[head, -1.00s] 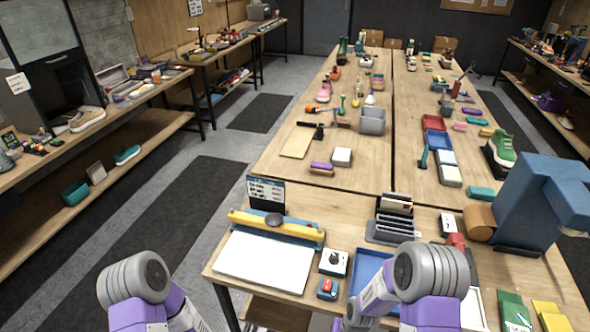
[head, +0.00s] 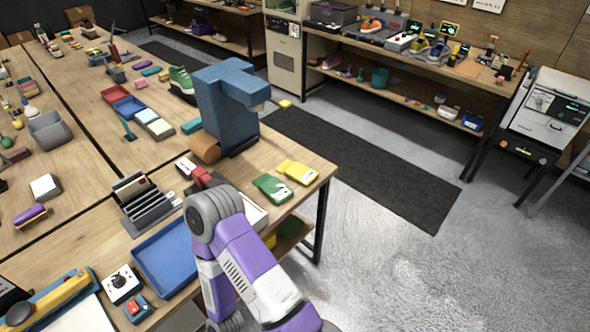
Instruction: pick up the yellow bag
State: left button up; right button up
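The yellow bag (head: 298,172) lies flat near the right front corner of the main wooden table (head: 318,166). It looks like a small packet with a pale patch on it. A green packet (head: 272,188) lies just left of it. My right arm rises from the bottom of the head view in front of the table, its rounded grey joint left of the packets. Its gripper does not show, and my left gripper is also out of view.
A tall blue machine (head: 228,105) with a brown roll (head: 205,147) stands behind the packets. A blue tray (head: 165,258) and a black rack (head: 150,208) are to the left. Open floor with a dark mat (head: 365,165) lies right of the table.

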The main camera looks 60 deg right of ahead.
aim_at(301, 175)
jog(key=z, duration=4.05)
jog(key=i, duration=1.2)
jog(key=u, duration=3.55)
jog(key=i, duration=0.3)
jog(key=z, duration=0.1)
